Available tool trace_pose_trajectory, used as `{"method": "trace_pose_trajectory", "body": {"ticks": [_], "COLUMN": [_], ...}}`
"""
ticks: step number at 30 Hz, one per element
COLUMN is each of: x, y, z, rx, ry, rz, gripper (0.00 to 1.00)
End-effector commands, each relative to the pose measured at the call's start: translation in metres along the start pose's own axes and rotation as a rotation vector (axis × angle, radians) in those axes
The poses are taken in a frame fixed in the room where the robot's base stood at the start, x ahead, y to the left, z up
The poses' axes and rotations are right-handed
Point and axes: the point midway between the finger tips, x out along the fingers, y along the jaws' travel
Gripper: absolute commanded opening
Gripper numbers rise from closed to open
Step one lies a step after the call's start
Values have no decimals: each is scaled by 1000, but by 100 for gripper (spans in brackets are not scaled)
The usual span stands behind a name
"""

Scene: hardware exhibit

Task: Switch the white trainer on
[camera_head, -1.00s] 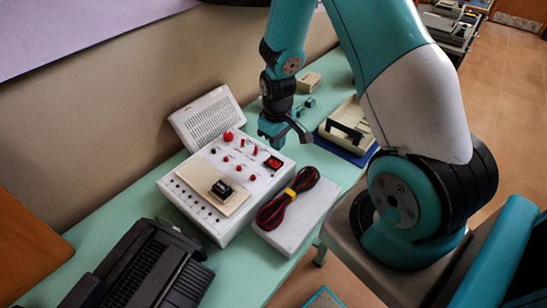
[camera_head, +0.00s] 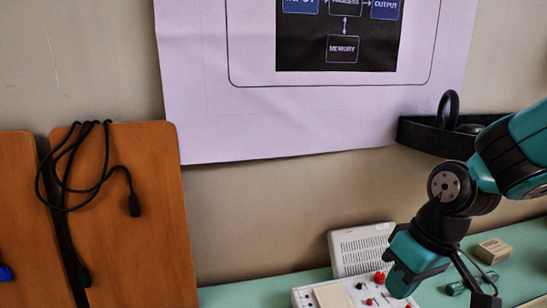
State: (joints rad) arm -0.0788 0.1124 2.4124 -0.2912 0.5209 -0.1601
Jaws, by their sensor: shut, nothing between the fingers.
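The white trainer (camera_head: 304,297) shows only along its back edge at the bottom of the head view. The frame cuts off the rest of it, and my gripper hides part of its right side. A red knob (camera_head: 380,277), some small dark and red knobs and a beige board (camera_head: 333,296) show on its top. I cannot see its red switch now. My gripper (camera_head: 398,288) is shut and empty. It points down over the right part of the trainer; I cannot tell whether it touches it.
A white vented box (camera_head: 360,248) leans on the wall behind the trainer. A beige block (camera_head: 493,251) and small teal pieces (camera_head: 487,279) are right of my gripper. A black wall tray (camera_head: 440,139), a poster (camera_head: 220,110) and wooden boards with black cables (camera_head: 140,240) are behind.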

Motion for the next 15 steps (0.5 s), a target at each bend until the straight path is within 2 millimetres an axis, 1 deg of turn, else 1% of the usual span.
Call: {"method": "trace_pose_trajectory", "body": {"ticks": [1, 3, 6, 9, 10, 12, 15], "x": [-15, -31, -46, -55, -57, -59, -60], "y": [-28, -57, -88, -105, -108, -112, -113], "z": [11, 28, 52, 69, 73, 78, 80], "rx": [-47, -94, -153, -191, -199, -210, -212], "ry": [13, 15, 13, 8, 8, 4, 2], "rz": [-25, -57, -91, -110, -114, -119, -121], "gripper": [0, 0, 0, 0, 0, 0, 0]}}
